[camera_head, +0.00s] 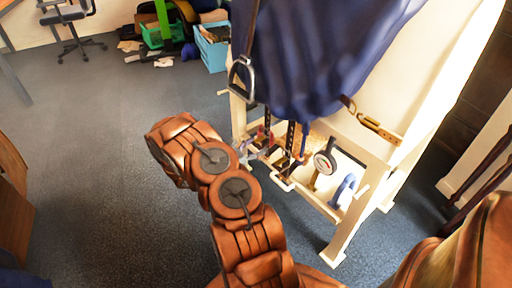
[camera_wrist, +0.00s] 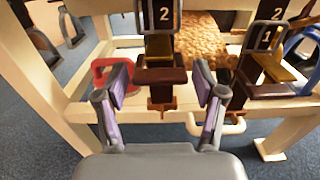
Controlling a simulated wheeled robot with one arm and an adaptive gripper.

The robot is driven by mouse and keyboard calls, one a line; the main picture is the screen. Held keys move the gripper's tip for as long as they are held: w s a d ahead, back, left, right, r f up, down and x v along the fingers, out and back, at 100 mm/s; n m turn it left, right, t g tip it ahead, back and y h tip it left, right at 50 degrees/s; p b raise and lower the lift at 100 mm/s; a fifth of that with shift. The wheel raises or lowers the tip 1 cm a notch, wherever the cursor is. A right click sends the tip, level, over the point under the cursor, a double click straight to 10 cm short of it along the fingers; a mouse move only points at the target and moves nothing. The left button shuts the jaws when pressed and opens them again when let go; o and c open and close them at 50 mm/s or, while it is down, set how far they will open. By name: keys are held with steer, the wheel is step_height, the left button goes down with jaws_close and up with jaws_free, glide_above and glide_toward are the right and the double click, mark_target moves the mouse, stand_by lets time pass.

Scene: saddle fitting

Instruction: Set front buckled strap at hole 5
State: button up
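My gripper (camera_wrist: 163,84) is open, its purple-padded fingers apart on either side of a dark strap end with a buckle (camera_wrist: 160,76). A black tag marked 2 (camera_wrist: 164,16) sits above that buckle. I see no contact with the pads. To the right a second buckle (camera_wrist: 262,88) hangs under a tag marked 1 (camera_wrist: 265,38), with another 2 above it. Which strap is the front one, and the hole in use, cannot be told. In the head view my gripper (camera_head: 256,148) is beside the hanging straps (camera_head: 289,140), under the blue cloth (camera_head: 320,50).
A pale wooden stand (camera_head: 345,228) surrounds the straps, with its rail (camera_wrist: 30,70) close by on the left. A red piece (camera_wrist: 101,72) is near the left finger.

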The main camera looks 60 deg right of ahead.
jaws_close()
stand_by(0.3)
steer(key=shift+r, duration=0.1)
step_height(320, 180, up, 8)
steer(key=shift+r+p, duration=0.1)
steer(key=shift+p, duration=0.95)
steer(key=shift+o, duration=1.5)
jaws_free()
